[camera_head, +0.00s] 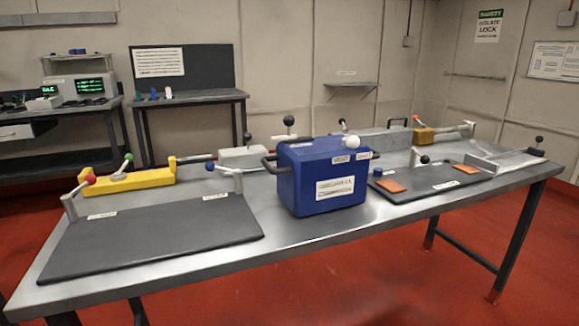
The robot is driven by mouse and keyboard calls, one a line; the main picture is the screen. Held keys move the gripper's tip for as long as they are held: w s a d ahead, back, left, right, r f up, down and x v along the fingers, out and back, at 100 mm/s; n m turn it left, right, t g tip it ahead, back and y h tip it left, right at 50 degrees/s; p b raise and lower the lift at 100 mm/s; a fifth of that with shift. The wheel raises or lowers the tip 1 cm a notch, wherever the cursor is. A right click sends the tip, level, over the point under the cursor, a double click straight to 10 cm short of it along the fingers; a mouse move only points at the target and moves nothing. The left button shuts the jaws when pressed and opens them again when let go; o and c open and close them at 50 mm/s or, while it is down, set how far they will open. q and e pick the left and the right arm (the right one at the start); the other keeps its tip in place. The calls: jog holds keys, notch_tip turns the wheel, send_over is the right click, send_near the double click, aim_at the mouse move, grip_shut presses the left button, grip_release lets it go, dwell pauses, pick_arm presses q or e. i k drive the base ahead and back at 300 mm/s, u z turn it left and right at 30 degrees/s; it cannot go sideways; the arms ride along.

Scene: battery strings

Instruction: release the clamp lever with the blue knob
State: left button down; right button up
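A clamp lever (226,171) with a small blue knob (210,166) stands at the back right corner of the left dark mat, its pale arm lying roughly level and pointing left. A second small blue knob (378,172) shows at the left edge of the right dark mat; its lever is hard to make out. A large blue box (300,180) with labels and a black side handle stands between the mats. Neither of my grippers is in view.
The left mat (150,235) is bare. Red-knob (90,179) and green-knob (128,157) levers stand near a yellow block (125,182). The right mat (440,176) carries orange pads (391,185). Black-knob (289,121) and white-knob (352,142) levers rise around the box. The metal table's (330,235) front strip is clear.

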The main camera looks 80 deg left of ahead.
aim_at(210, 165)
jog(key=z, duration=0.25)
jog(key=k, duration=0.9)
jog(key=u, duration=1.7)
